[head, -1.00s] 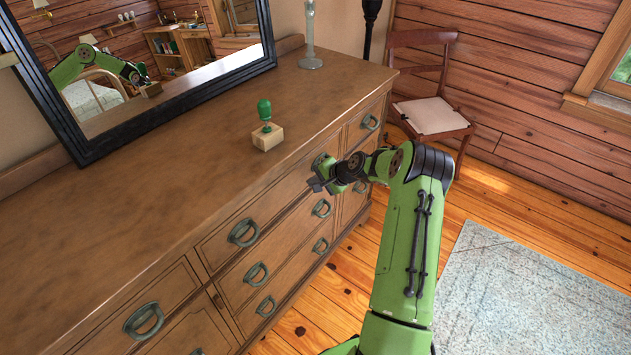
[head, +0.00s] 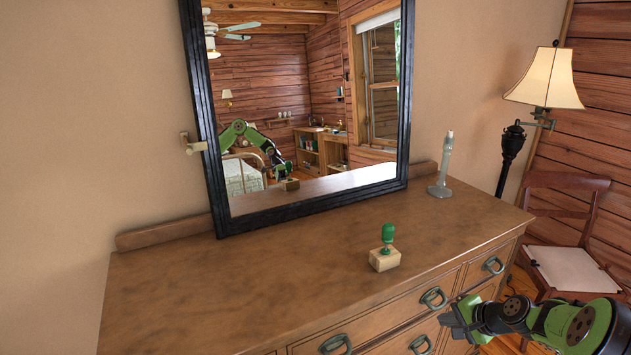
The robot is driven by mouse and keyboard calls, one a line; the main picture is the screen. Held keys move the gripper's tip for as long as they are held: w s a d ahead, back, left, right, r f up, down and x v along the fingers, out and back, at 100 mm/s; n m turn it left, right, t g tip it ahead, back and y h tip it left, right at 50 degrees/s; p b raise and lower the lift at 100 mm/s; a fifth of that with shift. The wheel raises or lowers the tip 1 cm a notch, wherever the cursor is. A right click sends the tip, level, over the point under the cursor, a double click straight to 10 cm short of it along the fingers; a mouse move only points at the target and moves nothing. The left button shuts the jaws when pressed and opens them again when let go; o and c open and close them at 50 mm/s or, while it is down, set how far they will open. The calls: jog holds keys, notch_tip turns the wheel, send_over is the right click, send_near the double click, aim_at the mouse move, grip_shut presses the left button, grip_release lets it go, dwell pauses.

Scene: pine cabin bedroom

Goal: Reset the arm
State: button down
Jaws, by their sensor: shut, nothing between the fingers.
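My gripper (head: 449,326) is at the lower right of the head view, in front of the dresser's drawer fronts and below the level of its top. It is shut and empty, and stands apart from the stamp. My green and black arm reaches in from the right edge. A green-handled stamp (head: 388,236) stands upright at a wooden block (head: 384,260) on the dresser top. Whether the stamp is set in the block or rests on it, I cannot tell.
The wooden dresser (head: 290,290) has drawers with ring handles facing my arm. A black-framed mirror (head: 217,190) leans at the back. A pale candlestick (head: 441,170) stands at its right end. A chair (head: 575,265) and a floor lamp (head: 545,80) are beyond. The dresser top's left part is bare.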

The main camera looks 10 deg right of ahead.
jog(key=s+a+r+n+g+h+p, duration=0.1)
jog(key=s+a+r+n, duration=0.3)
jog(key=a+r, duration=0.5)
jog(key=s+a+r+n+g+h+p, duration=0.1)
jog(key=s+a+r+n+g+p, duration=0.1)
jog(key=s+a+r+n, duration=0.45)
jog(key=s+a+r, duration=0.2)
jog(key=s+a, duration=0.1)
jog(key=s, duration=0.3)
jog(key=s+a+r+n+p, duration=0.1)
jog(key=s+a+r, duration=0.1)
jog(key=s, duration=0.4)
jog(key=s+a+r+n+h+p, duration=0.1)
jog(key=s+a+r, duration=0.2)
jog(key=s, duration=0.3)
jog(key=shift+s+a+r, duration=0.2)
jog(key=shift+a+r, duration=0.1)
jog(key=shift+r, duration=0.3)
jog(key=shift+n, duration=0.25)
